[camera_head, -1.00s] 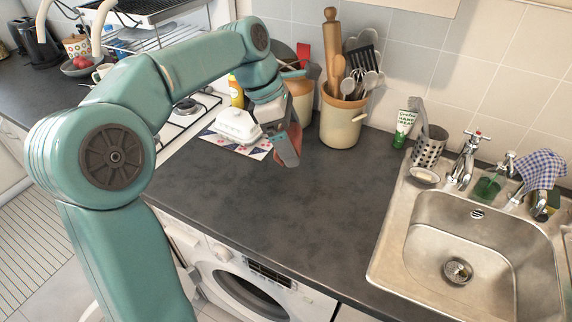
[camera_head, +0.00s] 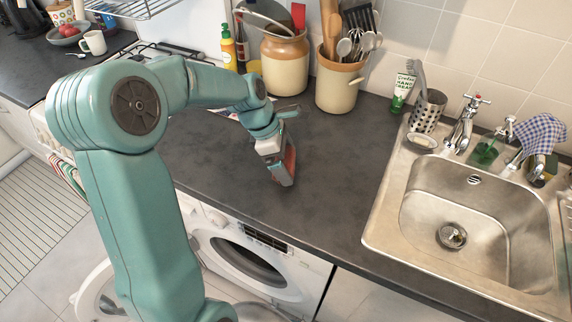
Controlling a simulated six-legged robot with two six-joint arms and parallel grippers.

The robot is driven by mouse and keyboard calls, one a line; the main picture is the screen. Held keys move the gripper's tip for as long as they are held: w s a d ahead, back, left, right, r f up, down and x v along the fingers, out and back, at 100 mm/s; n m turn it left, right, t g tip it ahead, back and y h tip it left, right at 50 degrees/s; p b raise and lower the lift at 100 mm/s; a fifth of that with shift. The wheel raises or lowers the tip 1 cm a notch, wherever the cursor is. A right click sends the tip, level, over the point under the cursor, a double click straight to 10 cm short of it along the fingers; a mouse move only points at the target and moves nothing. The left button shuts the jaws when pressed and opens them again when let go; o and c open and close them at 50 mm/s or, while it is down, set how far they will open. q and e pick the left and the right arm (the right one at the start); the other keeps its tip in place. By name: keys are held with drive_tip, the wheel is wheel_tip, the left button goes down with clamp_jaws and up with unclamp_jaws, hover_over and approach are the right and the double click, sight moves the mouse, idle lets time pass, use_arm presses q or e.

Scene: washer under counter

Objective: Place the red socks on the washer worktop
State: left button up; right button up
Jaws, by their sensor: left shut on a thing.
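My left gripper (camera_head: 283,178) comes in over the dark worktop (camera_head: 335,185) above the washer (camera_head: 262,268), pointing down. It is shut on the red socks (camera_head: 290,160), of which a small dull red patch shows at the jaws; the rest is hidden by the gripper. The tip is low over the worktop, and I cannot tell whether the socks touch it. My right gripper is out of view.
A utensil crock (camera_head: 338,88), a brown-and-cream jar (camera_head: 285,70) and a yellow bottle (camera_head: 228,48) stand at the back. A steel sink (camera_head: 385,225) is at the right. The worktop between gripper and sink is clear. The washer's round opening (camera_head: 247,262) faces front.

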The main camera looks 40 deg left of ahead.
use_arm(q)
drive_tip(key=shift+f, duration=0.75)
drive_tip(key=shift+a+f, duration=0.1)
drive_tip(key=shift+f, duration=0.2)
drive_tip(key=shift+f, duration=0.15)
drive_tip(key=o, duration=0.7)
drive_tip(key=shift+c, duration=0.2)
drive_tip(key=shift+r, duration=0.45)
drive_tip(key=v, duration=1.1)
drive_tip(key=shift+r, duration=0.25)
